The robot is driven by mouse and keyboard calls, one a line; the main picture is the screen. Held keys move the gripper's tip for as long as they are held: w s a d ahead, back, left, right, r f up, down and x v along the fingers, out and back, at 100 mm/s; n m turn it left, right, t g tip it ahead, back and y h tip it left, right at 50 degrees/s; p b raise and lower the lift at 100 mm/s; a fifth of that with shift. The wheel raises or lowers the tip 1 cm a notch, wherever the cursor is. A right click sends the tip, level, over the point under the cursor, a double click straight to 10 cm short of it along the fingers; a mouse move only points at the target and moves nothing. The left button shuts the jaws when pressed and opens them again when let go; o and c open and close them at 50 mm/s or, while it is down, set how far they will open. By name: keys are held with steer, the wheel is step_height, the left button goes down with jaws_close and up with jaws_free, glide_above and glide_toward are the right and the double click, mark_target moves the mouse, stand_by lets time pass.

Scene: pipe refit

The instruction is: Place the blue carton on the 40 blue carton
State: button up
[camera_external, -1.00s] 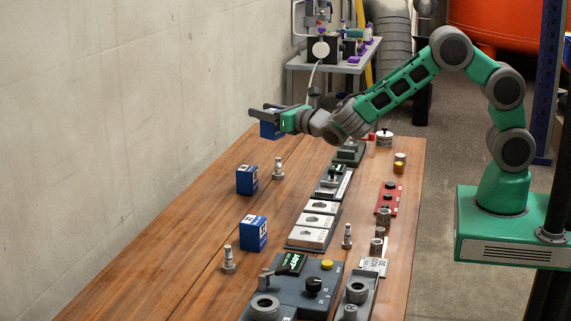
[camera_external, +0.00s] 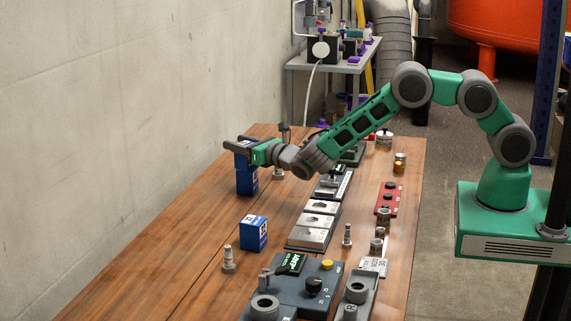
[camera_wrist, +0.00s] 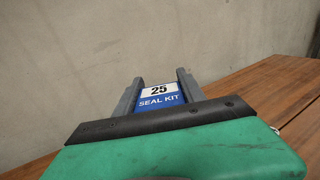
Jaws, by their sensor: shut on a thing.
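My gripper (camera_external: 240,147) is shut on a blue carton (camera_external: 242,160) at the far left of the table. In the wrist view the held carton (camera_wrist: 160,98) reads "25 SEAL KIT" and sits between the two fingers (camera_wrist: 159,80). A second blue carton (camera_external: 247,184) stands on the table directly under the held one. The two look lined up in the external view; I cannot tell whether they touch. A third blue carton (camera_external: 253,234) stands nearer the camera. I cannot read the numbers on the two standing cartons clearly.
A metal fitting (camera_external: 278,171) stands close to the right of the stack. Another fitting (camera_external: 229,261) stands near the third carton. Grey fixtures (camera_external: 316,228) and a control box (camera_external: 297,285) line the table's middle. The wall (camera_external: 110,120) runs along the left.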

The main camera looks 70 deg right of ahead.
steer(key=o, duration=1.4)
steer(key=shift+c, duration=0.2)
